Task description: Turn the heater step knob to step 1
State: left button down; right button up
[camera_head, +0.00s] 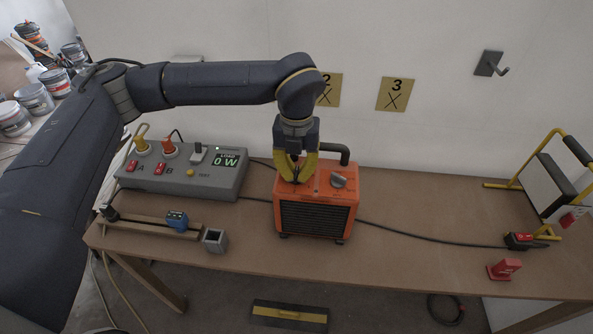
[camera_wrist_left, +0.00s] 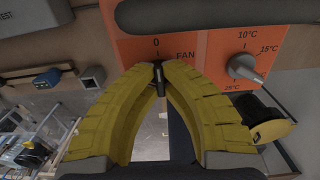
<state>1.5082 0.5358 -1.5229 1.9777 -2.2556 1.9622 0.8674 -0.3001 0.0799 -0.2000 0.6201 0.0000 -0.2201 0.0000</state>
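The orange heater (camera_head: 316,197) stands on the workbench with a dark front grille. Its top panel (camera_wrist_left: 215,49) shows in the wrist view with the marks 0 and FAN around the step knob. The dark step knob (camera_wrist_left: 158,80) sits below the 0 mark and appears lined up with it; the step 1 mark is hidden. My left gripper (camera_wrist_left: 158,67) has its yellow fingertips closed around this knob. The left gripper also shows over the heater's left top in the head view (camera_head: 296,181).
A grey temperature knob (camera_wrist_left: 243,66) is close to the right finger. A grey load box (camera_head: 185,170) stands to the left. A black cable crosses the bench (camera_head: 430,215). A yellow frame (camera_head: 540,185) is at the right.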

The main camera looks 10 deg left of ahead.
pick_arm(q)
jog(key=shift+m, duration=0.3)
jog(key=m, duration=0.5)
jog(key=shift+m, duration=0.4)
jog(key=m, duration=1.1)
jog(key=shift+m, duration=0.4)
jog(key=m, duration=0.5)
jog(key=shift+m, duration=0.4)
jog(key=c, duration=1.5)
grip_release()
jog(key=shift+c, duration=0.2)
